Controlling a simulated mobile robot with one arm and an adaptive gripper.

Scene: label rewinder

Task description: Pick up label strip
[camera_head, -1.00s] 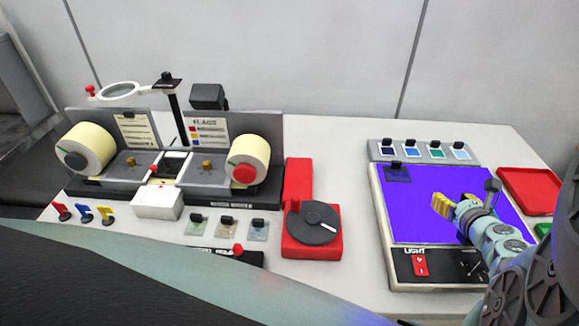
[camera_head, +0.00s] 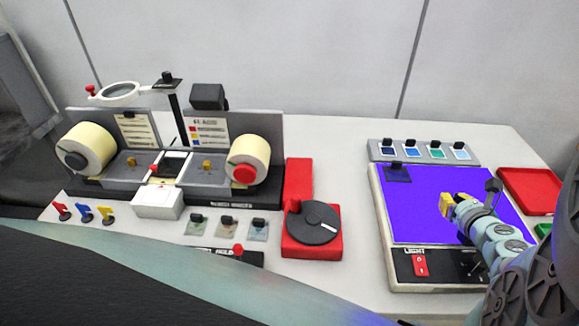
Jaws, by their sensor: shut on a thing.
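My gripper (camera_head: 447,204) has yellow fingertips and reaches in from the right, low over the lit violet panel of the light box (camera_head: 410,220). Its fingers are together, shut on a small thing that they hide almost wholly. I take it to be the label strip, but its shape and colour cannot be made out. I cannot tell whether it touches the panel. A small dark piece with a black handle (camera_head: 397,172) lies at the panel's upper left, apart from my gripper.
A grey rack (camera_head: 376,156) of several colored samples stands behind the light box. A red tray (camera_head: 530,190) is at its right. A red base with a dark disc (camera_head: 312,224) stands left. The rewinder (camera_head: 231,198) with two label rolls is further left.

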